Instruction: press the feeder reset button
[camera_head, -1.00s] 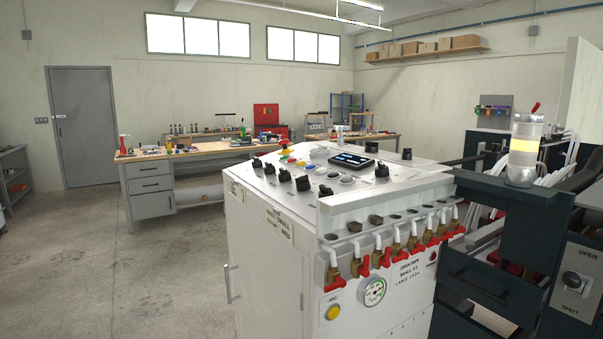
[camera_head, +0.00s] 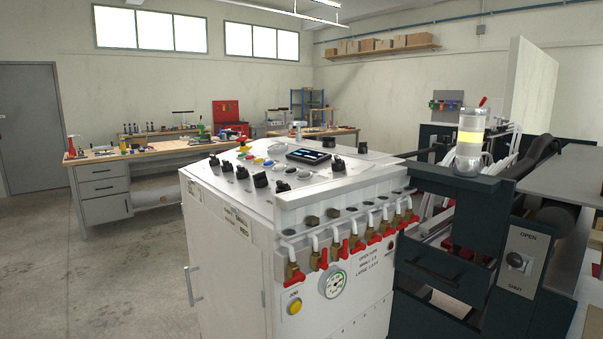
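A white control cabinet (camera_head: 225,258) stands in the middle of the view. Its sloped top panel carries black knobs, a small screen (camera_head: 309,156) and several coloured buttons, among them a blue one (camera_head: 268,162), a yellow one and white ones. A yellow button (camera_head: 294,306) sits low on the cabinet's front, beside a round gauge (camera_head: 335,284). The labels on the top panel are too small to read, so I cannot tell which button is the feeder reset. Neither of my grippers is in view.
Red-handled valves (camera_head: 358,244) stick out from the cabinet's front. A dark machine with a yellow-banded lamp (camera_head: 470,140) and an OPEN/SHUT switch (camera_head: 517,261) adjoins on the right. A wooden-topped workbench (camera_head: 140,152) stands behind left. The floor (camera_head: 90,280) at left is clear.

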